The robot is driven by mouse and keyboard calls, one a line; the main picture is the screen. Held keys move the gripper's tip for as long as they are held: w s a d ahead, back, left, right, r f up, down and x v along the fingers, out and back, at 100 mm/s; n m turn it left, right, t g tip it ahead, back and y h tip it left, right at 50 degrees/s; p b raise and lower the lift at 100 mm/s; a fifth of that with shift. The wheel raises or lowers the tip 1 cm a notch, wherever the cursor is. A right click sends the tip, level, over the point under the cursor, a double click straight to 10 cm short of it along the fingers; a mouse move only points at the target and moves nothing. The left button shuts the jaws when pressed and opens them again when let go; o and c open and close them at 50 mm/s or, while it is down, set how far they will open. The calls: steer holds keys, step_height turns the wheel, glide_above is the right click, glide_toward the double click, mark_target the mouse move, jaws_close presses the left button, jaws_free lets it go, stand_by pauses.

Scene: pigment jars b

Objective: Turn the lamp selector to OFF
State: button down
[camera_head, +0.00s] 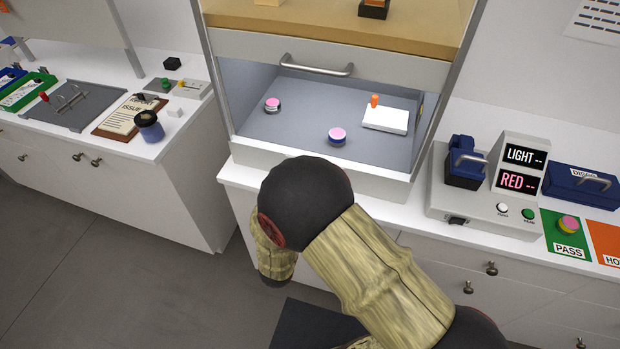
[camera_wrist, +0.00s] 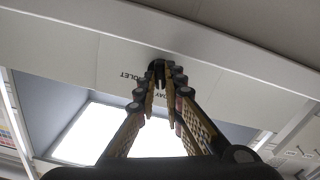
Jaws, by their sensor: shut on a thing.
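The lamp selector (camera_wrist: 157,68) is a small dark knob on a pale panel, in the upper middle of the wrist view. Lettering beside it shows upside down; I read VIOLET and what looks like DAY, with the rest hidden by the fingers. My gripper (camera_wrist: 161,88) is shut on the selector, with a finger on each side of it. The knob's pointer direction is hard to tell. A bright white lit panel (camera_wrist: 95,133) shows below it. In the head view my arm hides the gripper and the selector.
The open booth (camera_head: 300,125) has a grey floor with two pink-lidded jars (camera_head: 337,136) and a white block (camera_head: 386,119) with an orange peg. Its front handle (camera_head: 316,70) sticks out. A device reading LIGHT and RED (camera_head: 519,169) stands right, near a jar (camera_head: 568,224) on the green PASS mat.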

steer(key=n+p, duration=0.3)
steer(key=shift+a+r+n, duration=0.1)
steer(key=shift+r+n, duration=0.05)
steer(key=shift+n, duration=0.15)
steer(key=shift+f+n+p, duration=0.2)
steer(key=shift+n+p, duration=1.6)
steer(key=shift+n, duration=0.5)
steer(key=c, duration=1.9)
jaws_free()
steer(key=v, duration=1.2)
steer(key=shift+w, duration=0.1)
